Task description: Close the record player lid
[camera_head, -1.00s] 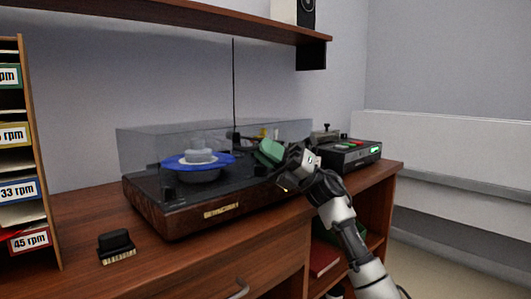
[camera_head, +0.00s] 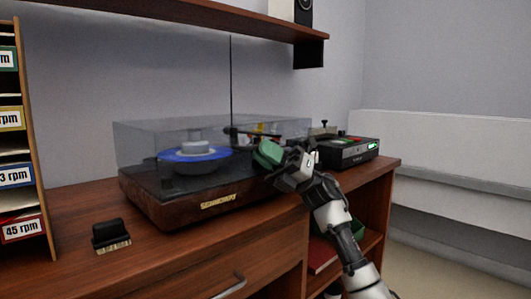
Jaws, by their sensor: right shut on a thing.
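The record player (camera_head: 185,208) stands on the wooden cabinet, with a blue record (camera_head: 172,156) on its platter. Its clear lid (camera_head: 140,132) shows as a see-through box shape over the deck. I cannot tell whether its front edge touches the base. My right gripper (camera_head: 280,160) is at the right front of the player, shut on a green thing (camera_head: 267,154). The gripper hides part of the deck and the player's right front corner. My left gripper is not in view.
A black box with a green light (camera_head: 350,153) stands close to the right of the player. A black brush (camera_head: 110,235) lies at the front left. A record rack (camera_head: 20,145) stands at the left edge. A shelf (camera_head: 200,22) hangs above.

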